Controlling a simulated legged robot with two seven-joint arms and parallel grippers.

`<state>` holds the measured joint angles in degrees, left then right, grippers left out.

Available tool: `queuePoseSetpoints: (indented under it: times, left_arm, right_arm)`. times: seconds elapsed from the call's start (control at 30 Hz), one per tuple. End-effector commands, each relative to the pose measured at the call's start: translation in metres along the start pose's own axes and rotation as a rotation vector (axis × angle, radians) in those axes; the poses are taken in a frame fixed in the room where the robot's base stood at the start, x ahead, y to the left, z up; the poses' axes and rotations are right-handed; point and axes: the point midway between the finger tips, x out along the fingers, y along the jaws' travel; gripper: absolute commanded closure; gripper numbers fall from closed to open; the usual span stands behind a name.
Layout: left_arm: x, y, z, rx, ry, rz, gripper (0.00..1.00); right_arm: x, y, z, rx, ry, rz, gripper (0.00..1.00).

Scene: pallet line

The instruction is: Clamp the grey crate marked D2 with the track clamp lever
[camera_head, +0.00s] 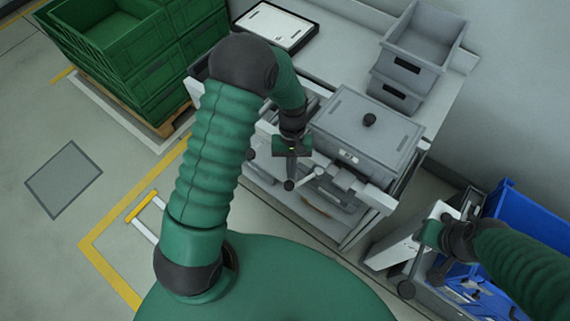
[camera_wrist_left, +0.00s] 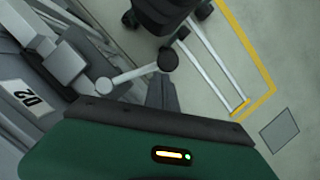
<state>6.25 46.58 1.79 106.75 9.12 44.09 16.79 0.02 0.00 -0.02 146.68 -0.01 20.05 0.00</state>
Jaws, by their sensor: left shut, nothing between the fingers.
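The grey lidded crate (camera_head: 383,143) sits on the bench to the right of my left gripper. Its D2 label shows at the left edge of the wrist view (camera_wrist_left: 20,97). The clamp lever (camera_head: 305,179) is a pale bar with a dark ball knob, at the crate's near left side. In the wrist view the lever (camera_wrist_left: 135,74) reaches right from the clamp block, its knob just beyond my fingertips. My left gripper (camera_head: 291,160) is shut and empty, close to the knob; contact cannot be told. My right gripper (camera_head: 430,238) is at the lower right; its fingers are unclear.
Empty grey crates (camera_head: 412,58) are stacked behind the D2 crate. A white tablet-like panel (camera_head: 274,26) lies at the bench's back left. Green crates (camera_head: 125,50) stand on a pallet at upper left. A blue bin (camera_head: 530,215) is at right. The left floor is mostly clear.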

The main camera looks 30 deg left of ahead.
Motion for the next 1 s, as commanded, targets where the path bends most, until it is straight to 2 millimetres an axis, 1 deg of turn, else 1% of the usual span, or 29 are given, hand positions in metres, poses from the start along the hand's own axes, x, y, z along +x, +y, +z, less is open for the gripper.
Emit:
queuePoseSetpoints:
  times: [0.03, 0.2, 0.5, 0.73, 1.0]
  left_arm:
    - [-0.001, 0.002, 0.005, -0.026, -0.004, 0.008, 1.00]
    - [0.003, 0.009, 0.017, -0.156, -0.004, 0.052, 1.00]
    - [0.010, 0.023, 0.037, -0.379, -0.001, 0.126, 1.00]
    - [0.014, 0.030, 0.045, -0.497, -0.001, 0.166, 1.00]
    - [0.016, 0.034, 0.048, -0.554, 0.000, 0.187, 1.00]
  right_arm:
    - [-0.005, 0.000, -0.001, 0.000, 0.000, 0.000, 0.64]
    - [-0.013, 0.000, -0.003, -0.001, 0.000, 0.000, 0.64]
    - [-0.023, 0.000, -0.005, -0.001, 0.000, 0.000, 0.64]
    - [-0.026, 0.000, -0.006, 0.000, 0.000, 0.000, 0.64]
    - [-0.028, 0.000, -0.006, -0.001, 0.000, 0.000, 0.64]
